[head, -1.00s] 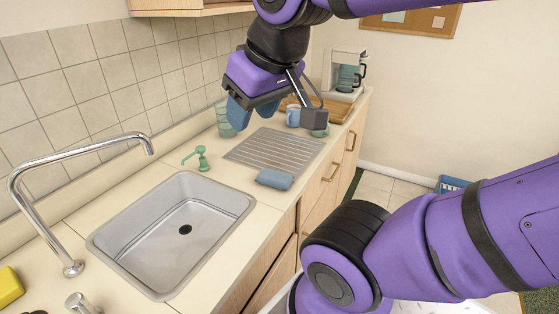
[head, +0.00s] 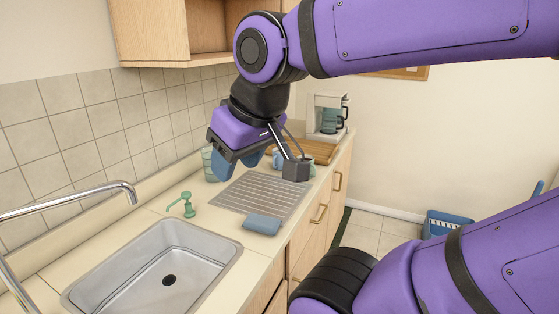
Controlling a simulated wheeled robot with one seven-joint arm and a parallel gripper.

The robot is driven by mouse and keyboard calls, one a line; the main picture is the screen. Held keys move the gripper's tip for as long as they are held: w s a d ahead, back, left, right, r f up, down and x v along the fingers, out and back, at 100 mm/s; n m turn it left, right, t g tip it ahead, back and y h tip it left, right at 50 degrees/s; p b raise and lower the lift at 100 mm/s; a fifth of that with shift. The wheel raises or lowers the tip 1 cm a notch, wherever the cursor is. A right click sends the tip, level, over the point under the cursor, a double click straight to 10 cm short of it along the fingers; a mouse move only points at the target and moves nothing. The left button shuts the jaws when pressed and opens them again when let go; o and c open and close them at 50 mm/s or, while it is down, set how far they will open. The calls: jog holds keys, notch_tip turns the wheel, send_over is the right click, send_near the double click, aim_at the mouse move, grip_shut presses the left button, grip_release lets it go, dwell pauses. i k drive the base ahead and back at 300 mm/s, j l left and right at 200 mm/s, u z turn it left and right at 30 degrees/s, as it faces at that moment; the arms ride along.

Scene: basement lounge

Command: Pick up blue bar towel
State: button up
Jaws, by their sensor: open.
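The blue bar towel (head: 262,224) is a small folded bundle. It lies on the counter at the near edge of the ribbed drainboard, just right of the sink. My gripper (head: 224,165) hangs above the far left part of the drainboard, up and to the left of the towel in the picture. It points down, with blue fingertips below a purple body. It is open and clear of the towel. The gap between the fingers is hard to see from this side.
The sink (head: 165,268) and chrome faucet (head: 120,190) are at left, with a green soap dispenser (head: 183,204) behind. A wall cabinet (head: 150,35) hangs above. A blue basket (head: 447,222) is on the floor.

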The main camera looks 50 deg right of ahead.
aim_at(267, 225)
jog(key=l+z, duration=0.25)
jog(key=l, duration=0.2)
jog(key=i+l+z, duration=0.2)
jog(key=l, duration=0.3)
jog(key=l+z, duration=0.25)
jog(key=l, duration=0.2)
